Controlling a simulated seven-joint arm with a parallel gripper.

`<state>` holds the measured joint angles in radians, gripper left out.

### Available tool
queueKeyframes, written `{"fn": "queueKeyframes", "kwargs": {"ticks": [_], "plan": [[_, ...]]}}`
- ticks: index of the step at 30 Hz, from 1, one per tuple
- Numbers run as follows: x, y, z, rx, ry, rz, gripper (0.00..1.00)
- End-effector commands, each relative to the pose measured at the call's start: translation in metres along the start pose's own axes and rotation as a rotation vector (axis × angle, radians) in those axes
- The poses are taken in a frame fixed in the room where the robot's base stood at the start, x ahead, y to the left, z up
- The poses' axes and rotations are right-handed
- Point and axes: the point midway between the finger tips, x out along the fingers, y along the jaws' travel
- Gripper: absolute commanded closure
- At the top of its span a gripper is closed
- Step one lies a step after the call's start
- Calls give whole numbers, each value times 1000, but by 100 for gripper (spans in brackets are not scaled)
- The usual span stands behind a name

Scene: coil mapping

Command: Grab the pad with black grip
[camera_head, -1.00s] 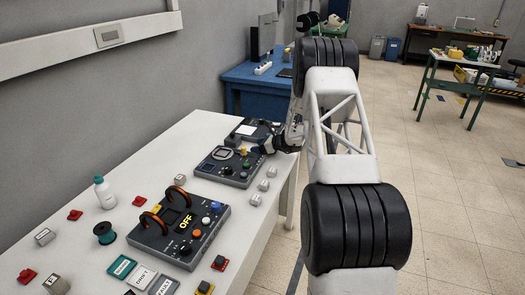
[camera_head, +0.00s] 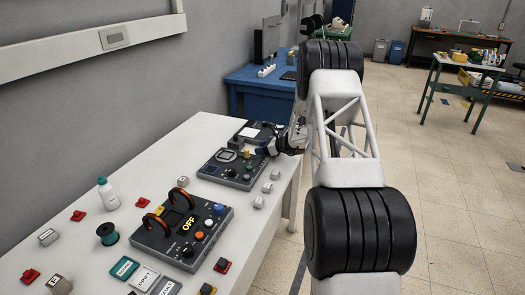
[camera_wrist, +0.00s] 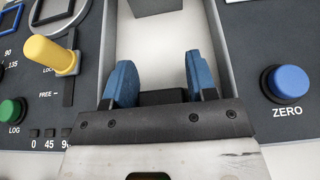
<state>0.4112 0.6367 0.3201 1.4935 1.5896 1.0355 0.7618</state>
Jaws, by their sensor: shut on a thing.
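My gripper (camera_wrist: 158,85) has two blue fingertips, shut on the sides of a black block, which looks like the black grip (camera_wrist: 162,97). Most of the pad under it is hidden by my gripper. In the head view my gripper (camera_head: 264,151) is small, at the right side of the farther dark control panel (camera_head: 228,176). In the wrist view a pale recess with grey walls lies beyond the fingertips. A yellow lever (camera_wrist: 52,54) and a green LOG button (camera_wrist: 12,111) are on the left, and a blue ZERO button (camera_wrist: 288,84) on the right.
A nearer panel with an OFF display (camera_head: 187,225) and orange-black handles sits on the white table (camera_head: 95,235). A white bottle (camera_head: 108,192), a green spool (camera_head: 107,234) and several small blocks lie around it. Small grey blocks line the right edge.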

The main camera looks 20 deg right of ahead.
Motion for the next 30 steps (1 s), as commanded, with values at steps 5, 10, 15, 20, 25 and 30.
{"fn": "queueKeyframes", "kwargs": {"ticks": [5, 10, 15, 20, 25, 30], "plan": [[-4, 0, 11, -2, 0, 0, 71], [-12, 0, 30, -3, -1, -1, 71], [-22, 17, 28, 0, 0, 0, 71], [-34, 37, 26, 1, 0, 0, 71], [-48, 61, 24, 0, 0, 0, 71], [-62, 85, 20, -1, 0, 0, 71]]}}
